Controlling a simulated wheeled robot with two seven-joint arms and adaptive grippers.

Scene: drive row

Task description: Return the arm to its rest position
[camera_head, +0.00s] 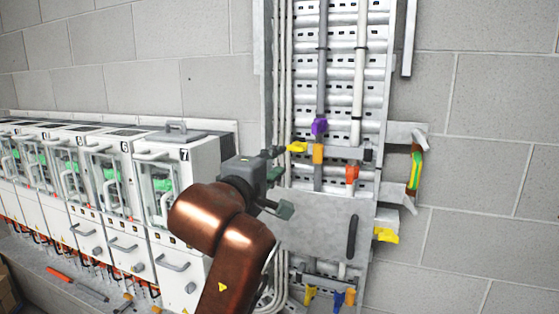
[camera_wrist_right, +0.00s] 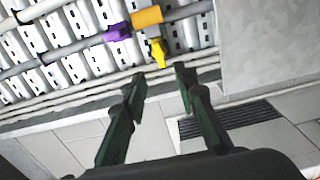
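My right arm (camera_head: 235,255), copper-brown, comes up from the bottom of the head view and is raised in front of the cable rack. My right gripper (camera_head: 280,180), grey and dark green, points at the rack. In the right wrist view the gripper (camera_wrist_right: 160,78) has its two dark green fingers apart, with nothing between them. A yellow piece (camera_wrist_right: 158,52) lies just beyond the fingertips, apart from them as far as I can see. The same yellow piece (camera_head: 297,147) shows above the gripper in the head view. My left gripper is not in view.
The metal cable rack (camera_head: 340,105) carries grey and white cables. A purple clamp (camera_head: 319,126), an orange clamp (camera_head: 352,174) and a flat panel (camera_head: 320,225) are on it. White numbered cabinets (camera_head: 205,165) stand left, close to my arm. A bracket (camera_head: 408,135) juts out right.

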